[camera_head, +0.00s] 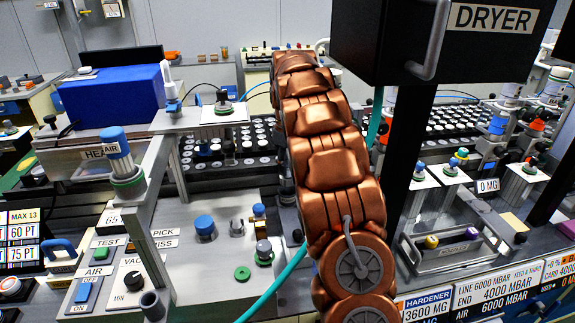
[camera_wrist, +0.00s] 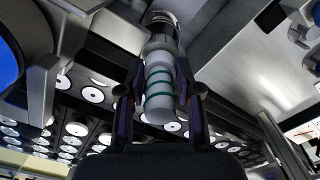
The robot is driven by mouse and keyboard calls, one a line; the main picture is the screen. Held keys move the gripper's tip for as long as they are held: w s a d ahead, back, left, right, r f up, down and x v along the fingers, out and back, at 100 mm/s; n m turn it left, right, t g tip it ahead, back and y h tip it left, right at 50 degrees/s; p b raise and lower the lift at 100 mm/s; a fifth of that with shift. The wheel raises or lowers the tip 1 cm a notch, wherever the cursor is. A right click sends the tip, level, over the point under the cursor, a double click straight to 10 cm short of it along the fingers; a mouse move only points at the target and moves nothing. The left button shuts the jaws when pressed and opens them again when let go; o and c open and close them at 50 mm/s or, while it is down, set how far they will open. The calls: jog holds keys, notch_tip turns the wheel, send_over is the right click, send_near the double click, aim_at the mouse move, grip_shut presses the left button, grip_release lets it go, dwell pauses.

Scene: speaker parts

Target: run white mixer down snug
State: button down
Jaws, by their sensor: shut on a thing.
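The white mixer (camera_wrist: 158,78) is a pale tube with green rings, seen in the wrist view. My gripper (camera_wrist: 160,95) is shut on it, one dark finger on each side. The tube's far end meets a dark, round fitting (camera_wrist: 160,22) with a pale collar. I cannot tell whether the two touch or how snug they are. In the head view my copper arm crosses the middle, and I cannot make out the gripper or the held mixer there.
A black DRYER box (camera_head: 430,40) hangs at the upper right, close to my arm. A blue box (camera_head: 112,95) stands at the left. Trays of white discs (camera_wrist: 78,129) lie below the gripper. A grey control panel (camera_head: 215,265) with knobs fills the front left.

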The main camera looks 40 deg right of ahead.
jog(key=shift+m, duration=0.8)
jog(key=shift+m, duration=0.9)
jog(key=shift+m, duration=0.9)
jog(key=shift+m, duration=0.8)
jog(key=shift+a, duration=0.1)
